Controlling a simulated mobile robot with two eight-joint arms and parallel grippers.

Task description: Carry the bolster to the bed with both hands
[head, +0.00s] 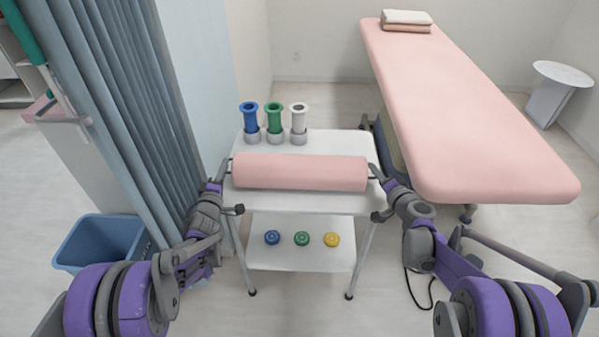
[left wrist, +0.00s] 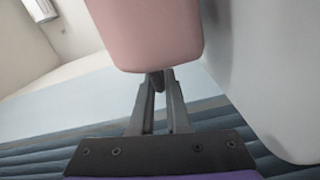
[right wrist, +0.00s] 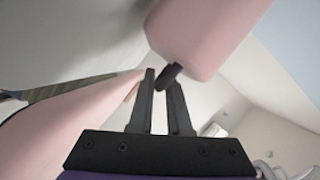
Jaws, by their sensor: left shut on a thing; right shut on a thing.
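The pink bolster (head: 300,171) lies crosswise at the white trolley's (head: 300,199) top, with a dark handle at each end. I cannot tell whether it touches the top. My left gripper (head: 228,170) is shut on the bolster's left handle; the left wrist view shows the fingers (left wrist: 160,84) closed at the bolster's end (left wrist: 148,35). My right gripper (head: 375,172) is shut on the right handle; the right wrist view shows the fingers (right wrist: 165,80) around the dark handle at the bolster's end (right wrist: 205,35). The pink bed (head: 460,120) stands to the right, beyond the trolley.
Blue, green and white rolls in grey holders (head: 275,137) stand at the trolley's back. Several coloured discs (head: 302,239) lie on its lower shelf. A blue-grey curtain (head: 130,100) and blue bin (head: 100,240) are left. Folded towels (head: 406,18) lie at the bed's far end; a side table (head: 563,72) stands beyond.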

